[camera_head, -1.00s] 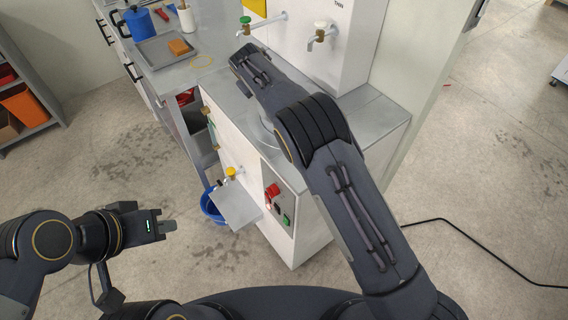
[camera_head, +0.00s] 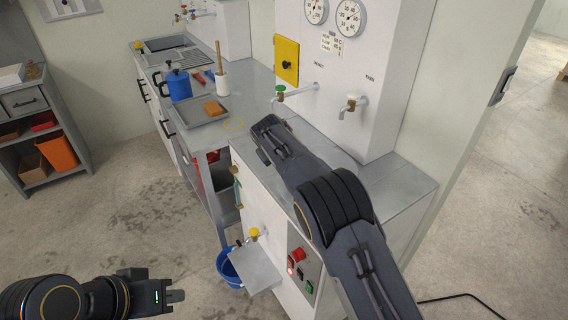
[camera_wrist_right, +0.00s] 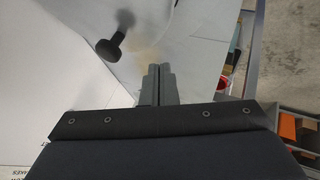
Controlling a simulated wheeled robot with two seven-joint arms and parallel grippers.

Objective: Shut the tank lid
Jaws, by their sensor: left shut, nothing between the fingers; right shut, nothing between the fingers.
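The tank's white cabinet (camera_head: 262,205) stands in the middle of the head view, with a grey top (camera_head: 405,190). My right arm lies across that top and hides much of it, so I cannot make out the lid there. In the right wrist view, a black knob (camera_wrist_right: 117,36) stands out from a pale panel, perhaps the lid; its angle is unclear. My right gripper (camera_wrist_right: 158,72) is shut and empty, its fingertips near the pale surface, right of the knob; contact is unclear. My left gripper (camera_head: 180,296) is shut and empty, low at the left, away from the cabinet.
A white wall unit with gauges (camera_head: 349,18), a yellow door (camera_head: 286,60) and taps (camera_head: 351,104) rises behind the cabinet. A small shelf plate (camera_head: 255,268) juts from its front above a blue bucket (camera_head: 229,266). A bench with a blue pot (camera_head: 179,85) stands behind left.

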